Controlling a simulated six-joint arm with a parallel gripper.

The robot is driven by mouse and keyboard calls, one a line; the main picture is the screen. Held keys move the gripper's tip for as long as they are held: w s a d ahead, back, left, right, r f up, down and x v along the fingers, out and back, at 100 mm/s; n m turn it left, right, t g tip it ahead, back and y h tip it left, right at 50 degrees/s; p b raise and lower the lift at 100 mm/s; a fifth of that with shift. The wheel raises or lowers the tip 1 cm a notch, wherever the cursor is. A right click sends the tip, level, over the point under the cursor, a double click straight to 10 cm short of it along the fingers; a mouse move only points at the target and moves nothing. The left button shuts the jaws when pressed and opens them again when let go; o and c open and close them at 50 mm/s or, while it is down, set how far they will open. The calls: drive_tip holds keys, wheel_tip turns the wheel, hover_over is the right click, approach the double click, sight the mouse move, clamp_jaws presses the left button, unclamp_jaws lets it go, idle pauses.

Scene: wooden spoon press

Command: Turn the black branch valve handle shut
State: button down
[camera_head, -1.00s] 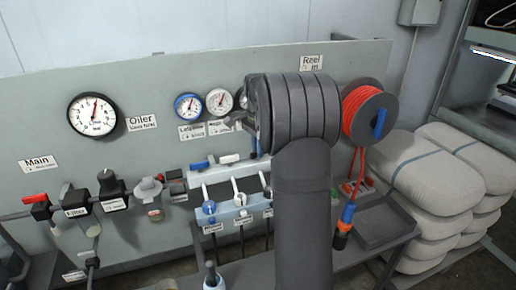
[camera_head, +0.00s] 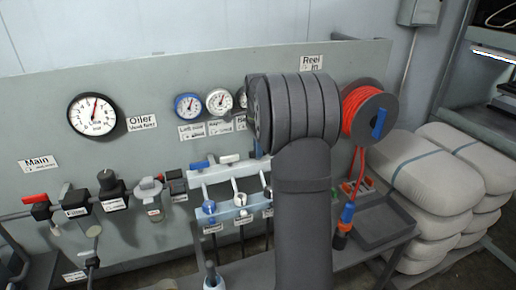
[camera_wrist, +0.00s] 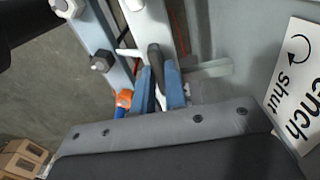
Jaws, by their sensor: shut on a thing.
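The black valve handle (camera_wrist: 154,58) shows in the wrist view between the two blue fingers of my gripper (camera_wrist: 159,84). The fingers are closed on it, near the pipes of the panel. In the head view my arm hides the fingers and the black handle. The handle's pivot and its full angle to the pipe cannot be made out. A white label (camera_wrist: 298,82) with a curved arrow and the word "shut" is at the right of the wrist view.
Blue (camera_head: 209,207) and white (camera_head: 240,199) valve handles sit on the manifold left of my arm. A red hose reel (camera_head: 361,112) hangs to the right, above a grey tray (camera_head: 400,222). Stacked sacks (camera_head: 440,180) stand at the far right.

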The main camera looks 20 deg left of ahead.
drive_tip(key=c, duration=1.5)
unclamp_jaws()
drive_tip(key=shift+o, duration=0.2)
drive_tip(key=shift+r, duration=0.15)
wheel_tip(320, 180, up, 17)
wheel_tip(320, 180, down, 17)
drive_tip(key=shift+f, duration=0.15)
